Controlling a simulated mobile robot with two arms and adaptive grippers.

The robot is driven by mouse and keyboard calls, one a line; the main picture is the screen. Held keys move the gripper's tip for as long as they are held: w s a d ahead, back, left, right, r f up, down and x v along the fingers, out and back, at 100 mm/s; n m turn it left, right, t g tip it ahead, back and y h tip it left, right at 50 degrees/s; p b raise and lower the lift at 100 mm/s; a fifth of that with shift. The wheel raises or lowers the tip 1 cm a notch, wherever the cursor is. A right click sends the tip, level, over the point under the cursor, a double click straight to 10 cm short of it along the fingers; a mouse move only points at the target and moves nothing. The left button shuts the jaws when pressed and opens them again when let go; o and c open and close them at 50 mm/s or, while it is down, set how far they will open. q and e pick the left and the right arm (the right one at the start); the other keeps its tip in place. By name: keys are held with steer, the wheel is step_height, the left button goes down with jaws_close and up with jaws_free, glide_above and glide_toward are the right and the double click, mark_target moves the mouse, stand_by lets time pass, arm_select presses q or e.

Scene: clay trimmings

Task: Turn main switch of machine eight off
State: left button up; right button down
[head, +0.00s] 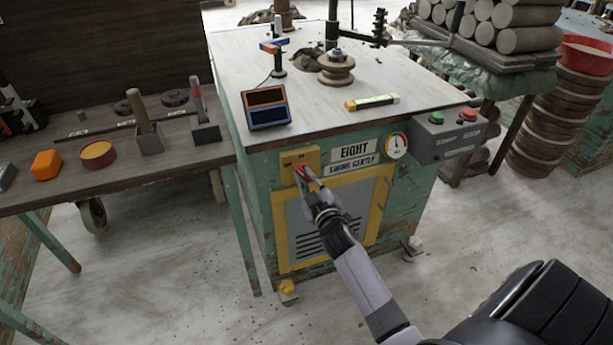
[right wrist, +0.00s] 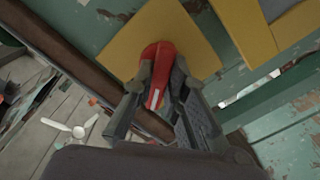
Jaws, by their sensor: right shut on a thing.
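The machine labelled EIGHT (head: 355,151) is a green cabinet with a pale top. Its main switch is a red handle (right wrist: 158,65) on a yellow plate (head: 287,161) at the front left, seen also in the right wrist view as a yellow plate (right wrist: 190,35). My right gripper (head: 303,176) is at the plate, shut on the red handle; in the right wrist view its fingers (right wrist: 158,88) lie on both sides of it. The handle's exact setting is hard to read, as the fingers hide part of it. My left gripper is not in view.
A grey box (head: 450,135) with a green and a red button sits at the machine's right corner. A gauge (head: 396,146) is beside the label. A wooden bench (head: 120,175) with tools stands close on the left. The floor in front is clear.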

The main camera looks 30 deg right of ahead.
steer(key=n, duration=0.2)
steer(key=shift+n, duration=0.4)
steer(key=n, duration=0.3)
steer(key=shift+f+n, duration=0.1)
steer(key=shift+n, duration=2.1)
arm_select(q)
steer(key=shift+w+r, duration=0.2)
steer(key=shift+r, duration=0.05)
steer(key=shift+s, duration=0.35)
arm_select(e)
steer(key=shift+f+n, duration=0.1)
steer(key=shift+n, duration=0.3)
